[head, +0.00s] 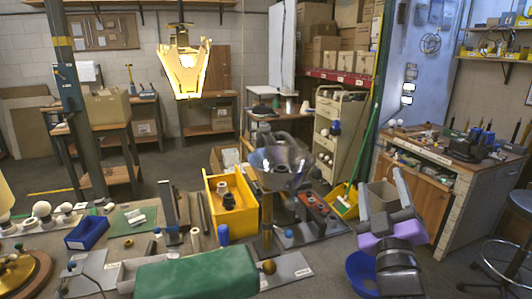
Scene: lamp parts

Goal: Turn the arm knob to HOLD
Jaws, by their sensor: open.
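My gripper (380,181) is at the right, in front of the bench, with its two grey fingers pointing up and spread apart. Nothing shows between them. I cannot tell which part is the arm knob, and no HOLD marking is readable. A brown ball-shaped knob (269,267) sits on a grey plate (290,272) with a small label at the front of the bench. A blue rounded handle (223,234) stands behind a green block (195,274). A clear shade (281,163) is above a brown post (267,225). My gripper is right of all these, apart from them.
A yellow bin (231,218) holds dark round parts. A red part with dark pieces (315,211) lies right of the post. A blue bin (87,233) and white bulbs (42,209) are at the left. A lit yellow lamp (187,68) hangs above. A blue bowl (361,272) is beside my arm.

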